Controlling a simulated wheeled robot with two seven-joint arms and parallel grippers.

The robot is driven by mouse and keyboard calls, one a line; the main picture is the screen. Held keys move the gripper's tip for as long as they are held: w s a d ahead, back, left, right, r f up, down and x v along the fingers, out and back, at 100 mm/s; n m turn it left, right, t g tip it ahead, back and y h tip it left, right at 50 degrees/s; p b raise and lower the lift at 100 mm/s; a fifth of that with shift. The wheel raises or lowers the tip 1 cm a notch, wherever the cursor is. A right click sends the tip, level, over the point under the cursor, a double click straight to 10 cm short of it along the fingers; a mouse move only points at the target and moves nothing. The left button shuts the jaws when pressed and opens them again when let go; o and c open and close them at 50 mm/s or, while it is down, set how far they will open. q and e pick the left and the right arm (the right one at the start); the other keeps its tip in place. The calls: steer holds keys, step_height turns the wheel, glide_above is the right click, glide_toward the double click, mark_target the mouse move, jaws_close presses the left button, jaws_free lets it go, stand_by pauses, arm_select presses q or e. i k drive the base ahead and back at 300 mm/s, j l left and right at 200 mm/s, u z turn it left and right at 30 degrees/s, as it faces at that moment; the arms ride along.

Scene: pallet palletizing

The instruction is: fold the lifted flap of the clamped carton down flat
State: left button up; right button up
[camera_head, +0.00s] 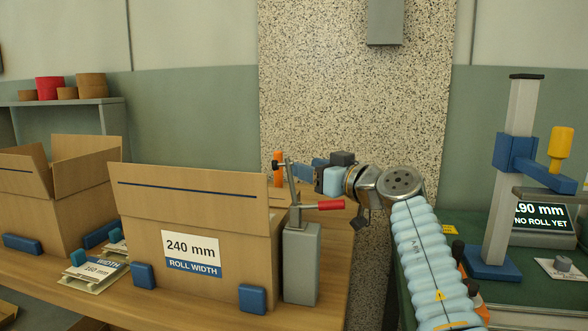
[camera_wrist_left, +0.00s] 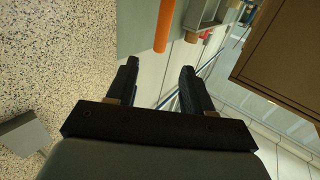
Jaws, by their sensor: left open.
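The clamped carton (camera_head: 140,232) stands on the wooden table, with a "240 mm ROLL WIDTH" label on its front. Its near flap (camera_head: 190,193), with a dark blue line, stands raised along the front top edge. A toggle clamp (camera_head: 302,262) with a red handle stands at the carton's right end. My left gripper (camera_head: 308,166) is behind the clamp, right of the flap and apart from it, pointing left. In the left wrist view its fingers (camera_wrist_left: 160,66) are apart with nothing between them. A brown cardboard panel (camera_wrist_left: 285,55) shows at right there. My right gripper is not in view.
An orange post (camera_head: 277,168) stands behind the carton; it also shows beyond the fingers in the wrist view (camera_wrist_left: 164,25). Blue blocks (camera_head: 252,298) brace the carton. Another open carton (camera_head: 60,200) is at left. A blue stand (camera_head: 515,150) and display (camera_head: 541,217) are at right.

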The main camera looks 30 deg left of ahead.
mark_target(229, 200)
steer(key=k+l, duration=0.1)
steer(key=l, duration=0.3)
steer(key=k+l, duration=0.1)
steer(key=l, duration=0.3)
steer(key=k+l, duration=0.15)
steer(key=l, duration=0.25)
steer(key=k+l, duration=0.1)
steer(key=l, duration=0.3)
steer(key=k+l, duration=0.1)
steer(key=l, duration=0.3)
steer(key=k+l, duration=0.1)
steer(key=l, duration=0.3)
steer(key=k+l, duration=0.1)
steer(key=l, duration=0.3)
